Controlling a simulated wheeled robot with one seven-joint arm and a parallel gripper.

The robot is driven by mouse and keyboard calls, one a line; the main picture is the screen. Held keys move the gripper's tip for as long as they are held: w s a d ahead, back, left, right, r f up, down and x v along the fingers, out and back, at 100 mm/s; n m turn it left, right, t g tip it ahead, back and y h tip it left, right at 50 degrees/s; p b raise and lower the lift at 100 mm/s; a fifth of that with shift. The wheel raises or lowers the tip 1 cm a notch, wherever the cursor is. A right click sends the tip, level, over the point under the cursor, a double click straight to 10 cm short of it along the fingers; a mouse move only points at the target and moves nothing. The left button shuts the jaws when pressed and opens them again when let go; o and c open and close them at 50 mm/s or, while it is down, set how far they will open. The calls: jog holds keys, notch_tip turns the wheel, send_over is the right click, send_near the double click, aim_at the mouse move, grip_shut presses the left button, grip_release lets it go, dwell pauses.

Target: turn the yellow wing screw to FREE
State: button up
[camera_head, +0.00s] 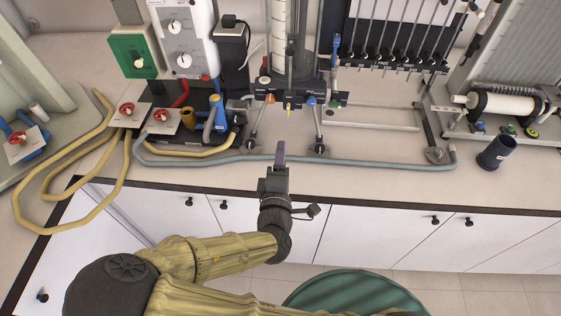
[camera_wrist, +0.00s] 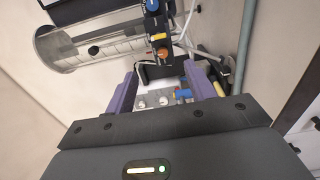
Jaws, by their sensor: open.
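A small yellow screw (camera_head: 288,106) sits on the front of the dark crossbar of the manometer stand, between an orange knob (camera_head: 270,98) and a blue knob (camera_head: 310,101). The yellow screw also shows in the wrist view (camera_wrist: 158,37), above the gap between my fingers. Its wing angle and any FREE marking are too small to read. My gripper (camera_head: 281,152) is in front of the stand, near the counter's front edge, apart from the screw. Its purple fingers are open and empty in the wrist view (camera_wrist: 160,82).
A grey-blue hose (camera_head: 220,160) runs along the counter's front (camera_head: 385,184). Valves with red handwheels (camera_head: 162,116) and yellow hoses (camera_head: 72,179) are at the left. A dark cup (camera_head: 495,152) stands at the right. Glass tubes rise behind the stand's crossbar.

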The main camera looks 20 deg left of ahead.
jog(key=shift+p+v, duration=0.7)
jog(key=shift+v, duration=0.1)
jog(key=w+d+f+m+g+h, duration=0.2)
jog(key=d+f+m+g+h, duration=0.1)
jog(key=d+f+m+g, duration=0.25)
jog(key=w+d+f+m+g+h, duration=0.25)
jog(key=d+m+g, duration=0.25)
jog(key=d+m, duration=0.3)
jog(key=s+d+r+m+g, duration=0.2)
jog(key=s+d+r+m, duration=0.1)
jog(key=d+r, duration=0.3)
jog(key=s+d+r+m+g+y, duration=0.1)
jog(key=s+d+r+m+g, duration=0.1)
jog(key=d+r, duration=0.4)
jog(key=s+d+m, duration=0.1)
jog(key=d+m, duration=0.1)
jog(key=d, duration=0.2)
jog(key=shift+r, duration=0.25)
